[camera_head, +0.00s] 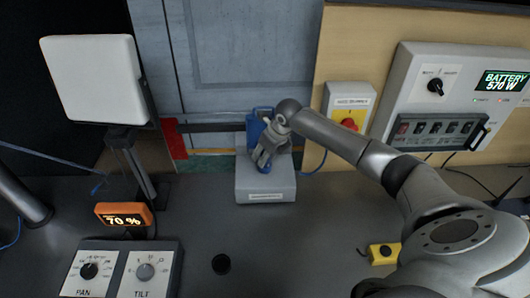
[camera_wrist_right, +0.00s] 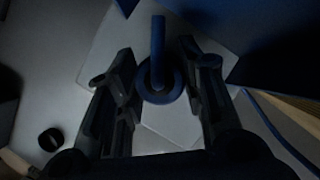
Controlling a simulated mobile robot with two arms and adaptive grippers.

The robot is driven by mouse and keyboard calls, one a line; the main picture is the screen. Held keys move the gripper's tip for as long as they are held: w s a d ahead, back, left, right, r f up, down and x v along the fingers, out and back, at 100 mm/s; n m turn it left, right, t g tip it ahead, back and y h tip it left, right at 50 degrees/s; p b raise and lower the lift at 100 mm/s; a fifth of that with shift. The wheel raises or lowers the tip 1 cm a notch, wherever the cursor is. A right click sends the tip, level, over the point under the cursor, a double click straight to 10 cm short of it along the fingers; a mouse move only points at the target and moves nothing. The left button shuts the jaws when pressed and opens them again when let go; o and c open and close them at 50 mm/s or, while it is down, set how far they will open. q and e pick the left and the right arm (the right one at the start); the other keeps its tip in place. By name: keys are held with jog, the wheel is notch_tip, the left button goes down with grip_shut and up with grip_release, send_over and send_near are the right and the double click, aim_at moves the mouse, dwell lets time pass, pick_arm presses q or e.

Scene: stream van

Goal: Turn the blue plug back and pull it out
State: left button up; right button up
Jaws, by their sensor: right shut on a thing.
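The blue plug (camera_wrist_right: 160,85) shows in the right wrist view as a round blue body with a straight bar pointing up in the picture. It sits on a pale grey box (camera_head: 265,187) with a label on its front, seen in the head view. My right gripper (camera_head: 264,157) reaches down over this box and is shut on the plug. In the wrist view my right gripper's fingers (camera_wrist_right: 158,68) stand on either side of the plug; the exact contact is dark and hard to see. In the head view the fingers partly hide the plug. My left gripper is not in view.
A blue object (camera_head: 254,126) stands behind the box. A blue cable (camera_head: 318,161) runs right of it. A red-and-yellow button box (camera_head: 348,115) and battery panel (camera_head: 450,95) are behind at right. Pan and tilt knobs, an orange display (camera_head: 124,214) and a white lamp panel (camera_head: 95,80) are left.

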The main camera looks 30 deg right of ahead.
jog(key=shift+m, duration=0.5)
jog(key=shift+m+h+p, duration=0.35)
jog(key=shift+m+h, duration=0.35)
jog(key=shift+m, duration=0.7)
jog(key=shift+m+h, duration=0.7)
jog(key=shift+m, duration=0.8)
jog(key=shift+r+p, duration=0.8)
jog(key=shift+r, duration=0.95)
jog(key=shift+r+p, duration=0.6)
jog(key=shift+r, duration=0.9)
